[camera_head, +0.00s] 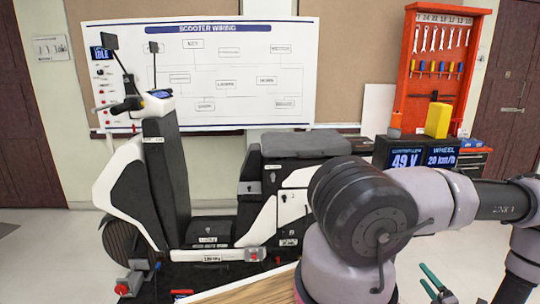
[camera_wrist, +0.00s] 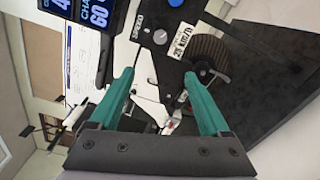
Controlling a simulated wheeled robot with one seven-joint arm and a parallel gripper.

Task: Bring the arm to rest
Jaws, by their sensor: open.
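My gripper (camera_head: 428,278) shows at the lower right of the head view, where its green fingers point up and left past the arm. In the wrist view my gripper (camera_wrist: 159,76) has its two green fingers spread apart with nothing held between them. My arm crosses the right half of the head view, bent, with its dark round joint in front of the scooter's rear. The scooter (camera_head: 125,185) stands to the left, black and white. Part of its black rear and a wheel (camera_wrist: 208,58) show beyond the fingers in the wrist view.
A wiring chart (camera_head: 225,65) hangs on the wall. An orange tool board (camera_head: 408,65) holds wrenches and screwdrivers. Displays (camera_head: 405,160) reading 49 V and 20 km/h stand below it. A wooden surface (camera_head: 255,288) lies at the bottom middle. Floor is clear at the far left.

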